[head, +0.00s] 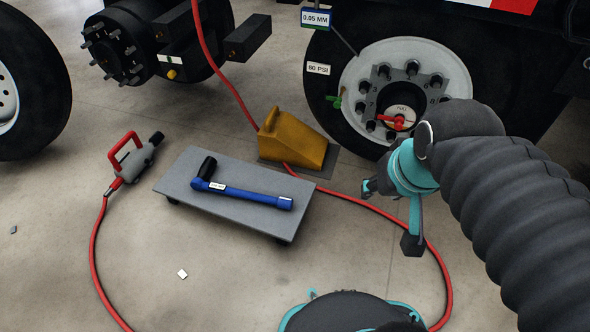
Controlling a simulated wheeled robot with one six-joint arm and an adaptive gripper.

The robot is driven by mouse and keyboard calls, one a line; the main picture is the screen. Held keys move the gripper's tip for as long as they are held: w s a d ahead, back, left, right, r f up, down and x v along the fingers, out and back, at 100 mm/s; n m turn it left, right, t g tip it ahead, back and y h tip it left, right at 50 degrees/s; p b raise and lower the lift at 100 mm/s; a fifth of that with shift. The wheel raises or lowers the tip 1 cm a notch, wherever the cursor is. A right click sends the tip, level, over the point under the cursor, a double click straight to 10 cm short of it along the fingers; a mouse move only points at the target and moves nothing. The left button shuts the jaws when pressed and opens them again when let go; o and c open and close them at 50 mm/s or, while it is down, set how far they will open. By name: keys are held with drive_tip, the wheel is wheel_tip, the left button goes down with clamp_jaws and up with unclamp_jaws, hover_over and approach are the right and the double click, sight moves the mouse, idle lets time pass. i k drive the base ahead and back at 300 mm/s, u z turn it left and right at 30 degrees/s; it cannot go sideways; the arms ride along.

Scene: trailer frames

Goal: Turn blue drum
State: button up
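I can make out no blue drum in the head view. The one clearly blue thing is a long blue wrench-like tool (250,195) with a black end, lying on a grey low board (170,187). A dark bare hub (112,52) with a ring of studs is at the upper left. My gripper (391,215) is at the right, in front of the white-rimmed wheel (365,80). Its teal and black fingers stand apart with nothing seen between them. It is right of the board, touching no object that I can tell.
A yellow wedge chock (292,140) sits by the wheel. A red hose (95,250) loops over the floor from a red-handled grey tool (137,158) at the left. A red pointer (391,121) is on the wheel hub. The floor at lower left is mostly clear.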

sight(283, 203)
drive_tip(key=u, duration=0.05)
drive_tip(key=k, duration=1.25)
drive_tip(key=u, duration=0.75)
drive_tip(key=i, duration=1.6)
drive_tip(key=z, duration=0.8)
